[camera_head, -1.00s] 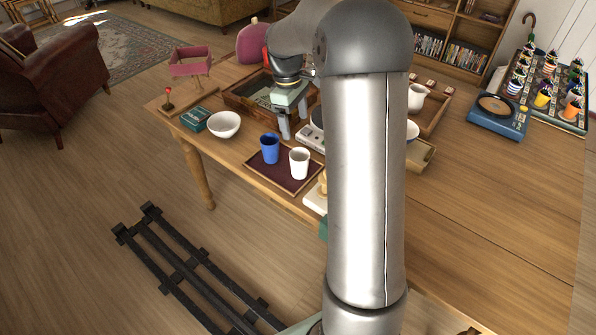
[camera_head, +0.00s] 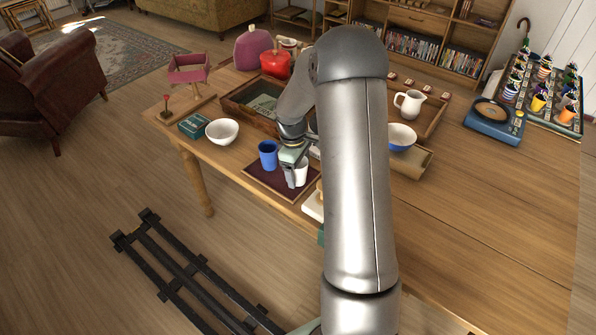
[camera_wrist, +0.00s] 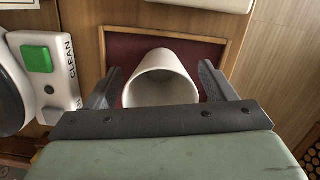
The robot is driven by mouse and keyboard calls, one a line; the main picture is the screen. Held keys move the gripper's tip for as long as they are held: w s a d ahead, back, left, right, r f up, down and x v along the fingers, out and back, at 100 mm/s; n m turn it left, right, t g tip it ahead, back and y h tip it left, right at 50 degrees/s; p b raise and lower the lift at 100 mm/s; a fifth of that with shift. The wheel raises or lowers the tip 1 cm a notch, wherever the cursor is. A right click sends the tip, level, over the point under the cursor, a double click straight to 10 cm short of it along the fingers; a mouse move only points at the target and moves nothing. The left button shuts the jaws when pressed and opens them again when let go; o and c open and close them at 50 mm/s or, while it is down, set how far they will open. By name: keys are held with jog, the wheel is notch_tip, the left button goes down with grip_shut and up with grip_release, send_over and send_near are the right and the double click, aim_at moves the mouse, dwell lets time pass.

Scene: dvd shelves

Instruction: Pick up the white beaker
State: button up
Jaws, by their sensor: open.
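The white beaker (camera_head: 301,173) stands on a dark red tray (camera_head: 262,180) with a wooden rim, beside a blue beaker (camera_head: 268,155). In the wrist view the white beaker (camera_wrist: 160,80) lies between the two fingers of my gripper (camera_wrist: 160,88), its open mouth facing the camera. The fingers are apart, with a gap on both sides of the beaker. In the head view my gripper (camera_head: 292,172) is low over the tray and covers part of the white beaker. The blue beaker is not seen in the wrist view.
A white bowl (camera_head: 222,131) and a green box (camera_head: 193,125) stand to the left. A wooden crate (camera_head: 245,100) is behind. A white device with a green button (camera_wrist: 37,60) is close to the gripper's left. A blue-and-white bowl (camera_head: 402,137) stands right of my arm.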

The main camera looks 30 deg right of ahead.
jog(key=shift+f, duration=0.45)
jog(key=c, duration=1)
jog(key=shift+c, duration=0.2)
jog(key=shift+r, duration=0.15)
